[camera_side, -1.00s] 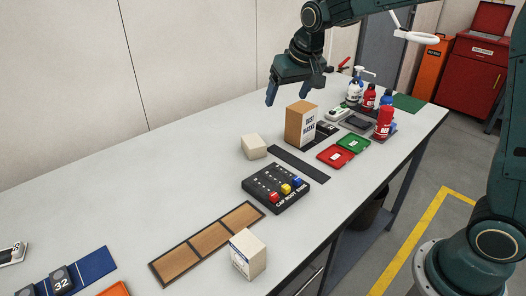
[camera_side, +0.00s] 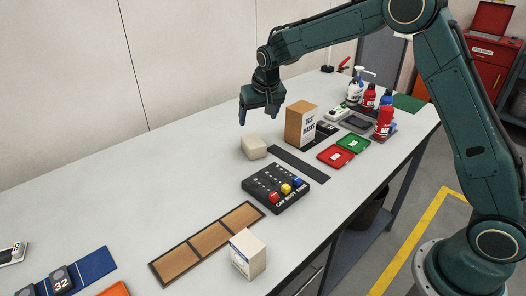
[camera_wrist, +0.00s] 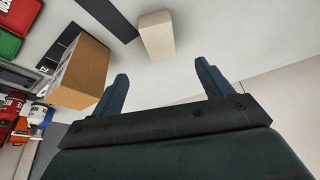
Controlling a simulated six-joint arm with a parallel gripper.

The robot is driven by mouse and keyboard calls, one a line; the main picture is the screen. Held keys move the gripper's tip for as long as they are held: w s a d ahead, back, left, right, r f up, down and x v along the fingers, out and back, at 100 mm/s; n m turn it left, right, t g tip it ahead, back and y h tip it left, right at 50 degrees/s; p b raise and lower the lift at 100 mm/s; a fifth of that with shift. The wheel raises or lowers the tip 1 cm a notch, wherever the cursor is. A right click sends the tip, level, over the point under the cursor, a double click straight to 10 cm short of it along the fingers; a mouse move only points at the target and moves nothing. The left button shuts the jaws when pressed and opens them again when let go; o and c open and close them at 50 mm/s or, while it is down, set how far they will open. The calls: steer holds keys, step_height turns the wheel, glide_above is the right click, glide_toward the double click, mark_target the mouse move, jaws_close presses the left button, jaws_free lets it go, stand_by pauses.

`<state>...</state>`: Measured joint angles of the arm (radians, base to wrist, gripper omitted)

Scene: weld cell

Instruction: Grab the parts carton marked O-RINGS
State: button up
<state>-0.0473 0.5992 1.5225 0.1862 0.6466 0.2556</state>
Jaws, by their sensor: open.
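No O-RINGS lettering is readable. A plain off-white carton (camera_side: 254,147) lies on the bench left of the brown box, and no marking shows on it. It also shows in the wrist view (camera_wrist: 157,36), ahead of and between my fingers. A second off-white carton (camera_side: 248,255) with a blue-edged label stands at the near side; its print is too small to read. My gripper (camera_side: 258,117) is open and empty, above the bench behind the plain carton. Its two blue fingers stand wide apart in the wrist view (camera_wrist: 163,74).
A brown box reading DUST MASKS (camera_side: 301,124) stands close right of the plain carton. A dark strip (camera_side: 299,164), a black block with coloured buttons (camera_side: 275,187) and a wooden three-part tray (camera_side: 208,241) lie nearer. Bottles (camera_side: 384,122) stand at right. The bench's left middle is clear.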

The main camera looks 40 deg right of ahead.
mark_target(254, 141)
steer(key=x, duration=0.8)
steer(key=shift+f, duration=0.1)
steer(key=shift+x, duration=2.55)
steer(key=shift+s, duration=0.15)
steer(key=shift+c, duration=0.2)
steer(key=c, duration=1.1)
